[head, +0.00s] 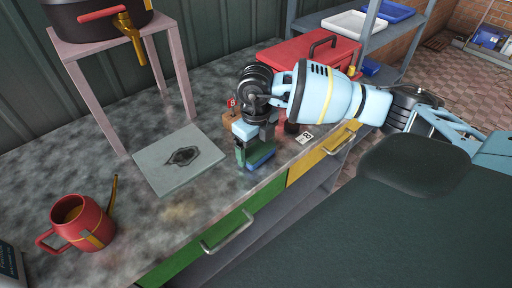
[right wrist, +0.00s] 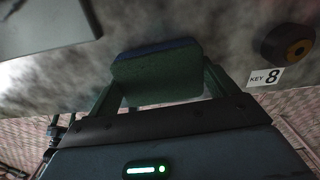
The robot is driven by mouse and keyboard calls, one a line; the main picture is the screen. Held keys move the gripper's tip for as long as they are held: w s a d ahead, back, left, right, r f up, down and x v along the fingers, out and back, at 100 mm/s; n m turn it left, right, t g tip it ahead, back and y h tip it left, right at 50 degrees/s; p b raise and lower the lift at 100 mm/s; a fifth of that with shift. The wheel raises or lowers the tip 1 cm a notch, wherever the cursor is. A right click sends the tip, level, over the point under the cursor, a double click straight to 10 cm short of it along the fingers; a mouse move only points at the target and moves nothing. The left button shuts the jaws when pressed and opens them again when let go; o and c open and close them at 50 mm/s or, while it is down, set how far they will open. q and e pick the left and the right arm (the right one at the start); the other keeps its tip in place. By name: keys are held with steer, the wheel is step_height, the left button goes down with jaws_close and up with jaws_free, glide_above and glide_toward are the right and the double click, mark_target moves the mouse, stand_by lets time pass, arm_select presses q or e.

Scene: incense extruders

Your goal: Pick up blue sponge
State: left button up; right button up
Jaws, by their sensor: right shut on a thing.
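The blue sponge (head: 261,157) has a blue face and a dark green face. It is at the front edge of the grey counter, above the drawers. My right gripper (head: 256,156) reaches down to it from the right and is shut on it. In the right wrist view the sponge (right wrist: 157,75) sits between the two fingers, its green face towards the camera and a blue strip along its far edge. I cannot tell whether the sponge touches the counter. My left gripper is not in view.
A grey slab with a dark hollow (head: 178,160) lies left of the gripper. A red watering can (head: 82,224) stands at the front left. A pink stand (head: 90,48) holds a dark pot. A red toolbox (head: 300,55) is behind my right arm. A "KEY 8" tag (right wrist: 265,77) lies beside the gripper.

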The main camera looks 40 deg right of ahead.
mark_target(256, 147)
steer(key=shift+r, duration=0.45)
step_height(256, 147, up, 2)
steer(key=shift+r, duration=0.1)
steer(key=s+a+r, duration=0.1)
steer(key=s+a, duration=1)
steer(key=shift+a+r+b, duration=0.2)
steer(key=shift+a+b, duration=0.1)
steer(key=shift+a, duration=0.1)
